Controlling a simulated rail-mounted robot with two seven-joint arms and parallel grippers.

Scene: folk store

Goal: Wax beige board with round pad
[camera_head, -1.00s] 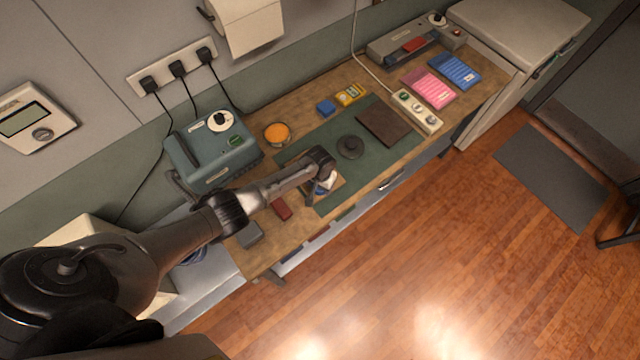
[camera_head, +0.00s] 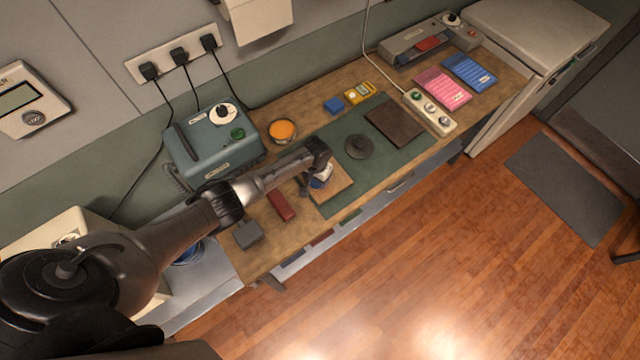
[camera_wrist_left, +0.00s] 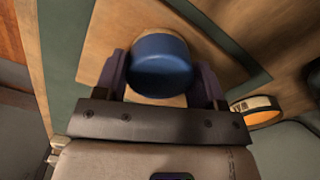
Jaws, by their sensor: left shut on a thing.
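The beige board (camera_head: 338,194) lies flat on the green mat, towards the bench's front edge. It also shows in the left wrist view (camera_wrist_left: 105,42). My left gripper (camera_head: 317,182) is over the board's left part. Its fingers (camera_wrist_left: 162,80) are shut on the round pad (camera_wrist_left: 160,62), whose blue top shows between them. In the head view the pad (camera_head: 322,177) is a small white and blue shape, partly hidden by the gripper. I cannot tell whether its underside touches the board. An open tin with orange contents (camera_head: 283,131) stands behind my left wrist. My right gripper is not in view.
The green mat (camera_head: 330,140) also bears a dark round object (camera_head: 359,147) and a dark brown board (camera_head: 395,123). A teal machine (camera_head: 212,148) stands at the left. A red block (camera_head: 281,205) and a grey block (camera_head: 248,234) lie near the front edge.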

